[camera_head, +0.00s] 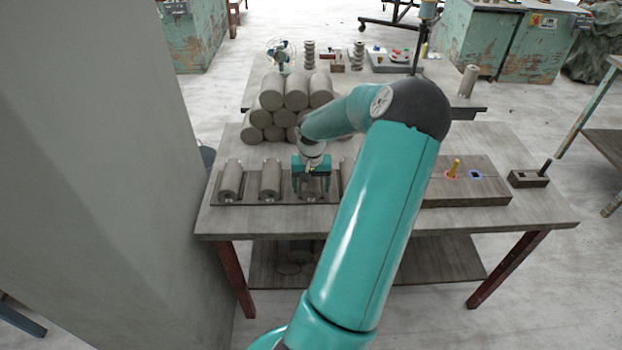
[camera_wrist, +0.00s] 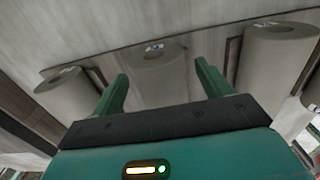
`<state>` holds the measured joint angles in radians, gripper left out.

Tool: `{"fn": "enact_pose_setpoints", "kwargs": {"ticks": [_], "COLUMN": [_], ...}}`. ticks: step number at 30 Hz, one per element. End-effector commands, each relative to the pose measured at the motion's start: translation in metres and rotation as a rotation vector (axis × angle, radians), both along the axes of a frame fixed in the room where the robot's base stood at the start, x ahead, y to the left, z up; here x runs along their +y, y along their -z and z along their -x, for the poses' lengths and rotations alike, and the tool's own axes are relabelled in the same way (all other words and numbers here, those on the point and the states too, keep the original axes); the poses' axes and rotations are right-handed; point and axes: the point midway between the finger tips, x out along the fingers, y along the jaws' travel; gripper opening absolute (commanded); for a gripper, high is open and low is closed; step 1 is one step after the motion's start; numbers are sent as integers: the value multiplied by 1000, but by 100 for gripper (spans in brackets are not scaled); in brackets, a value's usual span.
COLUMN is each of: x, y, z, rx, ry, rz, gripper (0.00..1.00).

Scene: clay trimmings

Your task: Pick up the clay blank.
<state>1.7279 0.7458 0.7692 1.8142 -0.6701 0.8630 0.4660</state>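Several grey clay blanks lie in a row on a dark tray (camera_head: 260,204) at the table's left front; two are the blank at the left end (camera_head: 231,178) and the one beside it (camera_head: 270,178). My gripper (camera_head: 312,182) is over the row, just right of these. In the wrist view, my gripper (camera_wrist: 161,70) is open, with its two green fingers on either side of a grey blank (camera_wrist: 167,86). Gaps show between the fingers and this blank. Its lower part is hidden by the gripper body. Other blanks lie to its left (camera_wrist: 68,95) and right (camera_wrist: 277,62).
A pile of grey cylinders (camera_head: 283,92) stands behind the row. Right of my arm are a wooden block (camera_head: 480,190) with a yellow peg and a small dark holder (camera_head: 528,179). A grey wall (camera_head: 90,170) rises close on the left.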

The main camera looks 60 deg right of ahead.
Motion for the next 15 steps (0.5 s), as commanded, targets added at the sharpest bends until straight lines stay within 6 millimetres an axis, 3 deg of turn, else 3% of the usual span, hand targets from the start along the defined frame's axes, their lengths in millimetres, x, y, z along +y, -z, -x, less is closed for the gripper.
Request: {"fn": "enact_pose_setpoints", "kwargs": {"ticks": [1, 9, 15], "x": [0, 0, -1], "y": [0, 0, -1], "z": [0, 0, 0], "rx": [0, 0, -1], "ry": [0, 0, 0], "rz": [0, 0, 2], "gripper": [68, 15, 12]}}
